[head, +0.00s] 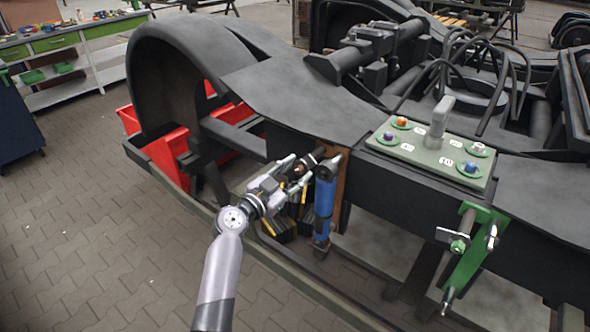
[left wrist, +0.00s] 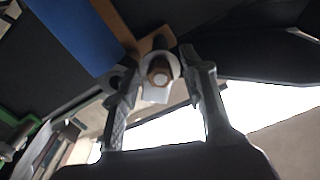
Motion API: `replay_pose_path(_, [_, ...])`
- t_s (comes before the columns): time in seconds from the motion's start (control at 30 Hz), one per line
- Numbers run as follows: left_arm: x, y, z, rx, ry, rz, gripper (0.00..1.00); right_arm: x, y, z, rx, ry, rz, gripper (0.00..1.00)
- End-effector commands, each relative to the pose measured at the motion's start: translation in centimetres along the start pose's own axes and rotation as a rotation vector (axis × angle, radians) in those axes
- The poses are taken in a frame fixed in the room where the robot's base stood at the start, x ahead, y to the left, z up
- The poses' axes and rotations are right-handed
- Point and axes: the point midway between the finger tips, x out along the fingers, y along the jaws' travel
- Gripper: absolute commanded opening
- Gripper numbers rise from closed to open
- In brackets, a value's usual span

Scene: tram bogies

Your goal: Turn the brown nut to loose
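The brown nut (left wrist: 160,73) shows in the left wrist view, on a bolt with a pale round end facing the camera and a white washer-like piece around it. My left gripper (left wrist: 158,85) is open, with one finger on each side of the nut and gaps between fingers and nut. In the head view my left gripper (head: 296,173) reaches in beside the blue damper (head: 325,200), and the nut is small and partly hidden at its fingertips. A brown plate (head: 341,185) stands behind the damper. My right gripper is in neither view.
A green panel (head: 420,155) with coloured nuts and a grey handle lies on the black bogie frame (head: 300,95). A green bracket (head: 472,250) hangs at the right. Red bins (head: 172,155) stand at the left. The paved floor (head: 90,240) at lower left is clear.

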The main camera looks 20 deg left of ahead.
Motion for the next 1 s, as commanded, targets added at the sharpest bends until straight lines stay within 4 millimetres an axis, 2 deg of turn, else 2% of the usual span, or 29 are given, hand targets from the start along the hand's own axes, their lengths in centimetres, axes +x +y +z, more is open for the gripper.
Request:
replay_pose_path(0.27, [0.13,-0.02,0.02,0.000,0.000,-0.001,0.39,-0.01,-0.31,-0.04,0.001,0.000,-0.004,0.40])
replay_pose_path(0.87, [0.10,-0.01,0.03,0.000,0.000,0.000,0.00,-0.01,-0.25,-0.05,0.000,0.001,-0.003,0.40])
replay_pose_path(1.0, [0.10,0.00,0.04,0.000,-0.001,0.000,0.00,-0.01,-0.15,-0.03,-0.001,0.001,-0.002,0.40])
